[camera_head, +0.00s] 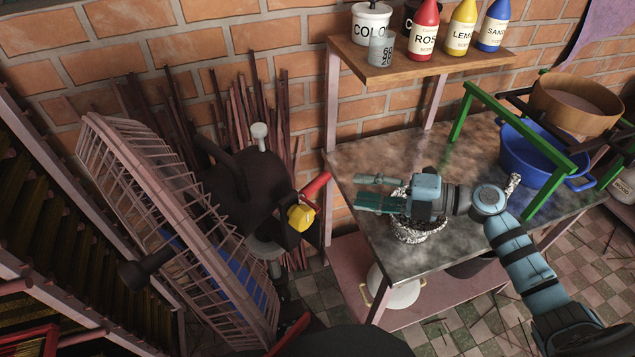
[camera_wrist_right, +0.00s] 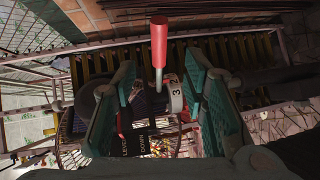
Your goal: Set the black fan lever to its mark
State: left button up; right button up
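A black stub with a thick end (camera_head: 135,273) sticks out at the front of the large wire fan cage (camera_head: 120,160) in the head view. Another black bar (camera_head: 215,150) slants up from the dark machine (camera_head: 235,195) behind the cage. I cannot tell for certain which one is the fan lever, and I make out no mark for it. My right gripper (camera_head: 372,192) is over the metal table, well right of both. Its teal fingers are apart and empty, also in the right wrist view (camera_wrist_right: 157,110). My left gripper is not in view.
The machine has a red handle (camera_head: 316,185) and a yellow part (camera_head: 301,216). In the wrist view a red handle (camera_wrist_right: 159,45) rises beyond the fingers, near a numbered dial (camera_wrist_right: 176,90). A foil-like bowl (camera_head: 410,232) and blue pot (camera_head: 535,150) stand on the table (camera_head: 370,160).

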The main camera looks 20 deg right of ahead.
aim_at(322, 185)
jog(key=x, duration=1.1)
jog(key=shift+w+a+r, duration=0.1)
jog(key=shift+a, duration=0.1)
grip_shut()
